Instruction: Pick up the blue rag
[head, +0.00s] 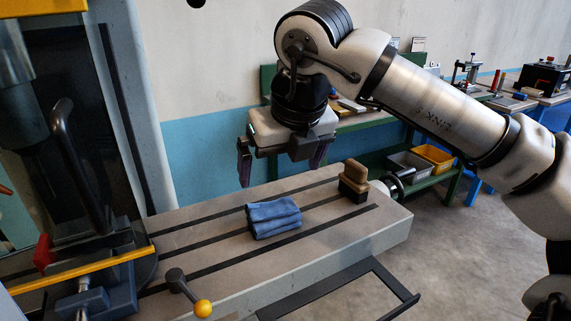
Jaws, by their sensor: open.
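The blue rag (273,217) lies folded on the slotted grey machine table (205,220), near its middle. My gripper (281,174) is above the table, at the back of the rag as seen in the head view. Its two dark fingers are spread wide apart with nothing between them. The fingers look clear of the rag and the table, though the exact height is hard to judge. The rag is fully in view.
A brush with a wooden handle (354,172) stands on the table right of the rag. A lever with a yellow knob (202,308) is at the front edge. The machine's column, vise (95,300) and yellow bar (90,268) are at left. A green workbench (372,122) stands behind.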

